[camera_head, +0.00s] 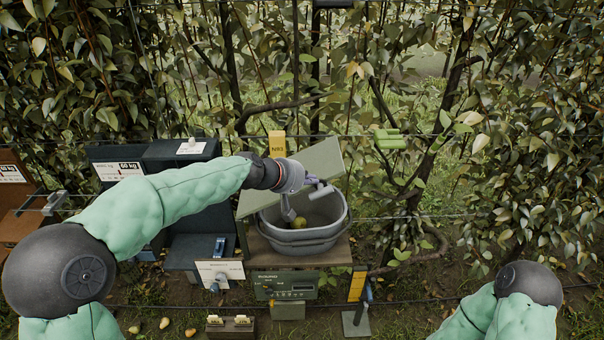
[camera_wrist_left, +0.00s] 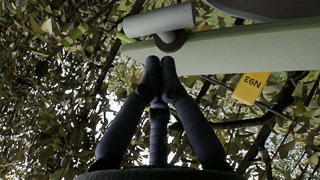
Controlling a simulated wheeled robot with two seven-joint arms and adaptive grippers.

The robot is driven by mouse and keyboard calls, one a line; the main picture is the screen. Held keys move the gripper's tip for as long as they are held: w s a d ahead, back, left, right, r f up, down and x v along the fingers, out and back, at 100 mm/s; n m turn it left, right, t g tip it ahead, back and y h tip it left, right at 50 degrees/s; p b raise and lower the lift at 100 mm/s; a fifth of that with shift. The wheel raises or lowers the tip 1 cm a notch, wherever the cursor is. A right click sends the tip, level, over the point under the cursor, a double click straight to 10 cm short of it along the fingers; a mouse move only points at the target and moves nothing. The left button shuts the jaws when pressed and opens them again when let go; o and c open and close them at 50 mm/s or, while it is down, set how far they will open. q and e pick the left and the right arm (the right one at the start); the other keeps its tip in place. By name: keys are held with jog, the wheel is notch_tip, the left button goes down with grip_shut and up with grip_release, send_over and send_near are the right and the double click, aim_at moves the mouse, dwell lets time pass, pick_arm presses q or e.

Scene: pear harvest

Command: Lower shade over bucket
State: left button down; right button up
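The shade, a flat grey-green panel (camera_head: 326,157), is raised and tilted above the back and left of the grey bucket (camera_head: 325,236). Its pale edge crosses the left wrist view (camera_wrist_left: 230,52). A grey bar handle (camera_head: 321,191) is on the shade; it shows in the left wrist view (camera_wrist_left: 158,20) with a dark ring. The bucket stands upright, with a yellowish pear (camera_head: 299,222) inside. My left gripper (camera_head: 288,213) is over the bucket, beside the handle. Its dark fingertips (camera_wrist_left: 160,66) are together just short of the handle, with nothing seen between them. My right gripper is out of view.
The bucket rests on a stand with a green scale panel (camera_head: 290,286) in front. Dark bins (camera_head: 185,155) stand left. A yellow N93 tag (camera_head: 277,144) is behind the shade. Trellis wires and leafy branches fill the back. Several pears lie on the ground at lower left.

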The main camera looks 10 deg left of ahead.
pick_arm(q)
jog(key=shift+w+d+f+y, duration=0.1)
jog(key=shift+d+f+y, duration=0.2)
jog(key=shift+d+f, duration=0.35)
jog(key=d+f+b, duration=0.2)
jog(key=f+b, duration=0.2)
jog(key=f, duration=0.3)
jog(key=w+d+f+b, duration=0.1)
jog(key=d+f+b, duration=0.2)
jog(key=f, duration=0.4)
jog(key=shift+w+d+b, duration=0.15)
jog(key=shift+w+b, duration=0.05)
jog(key=shift+b, duration=0.5)
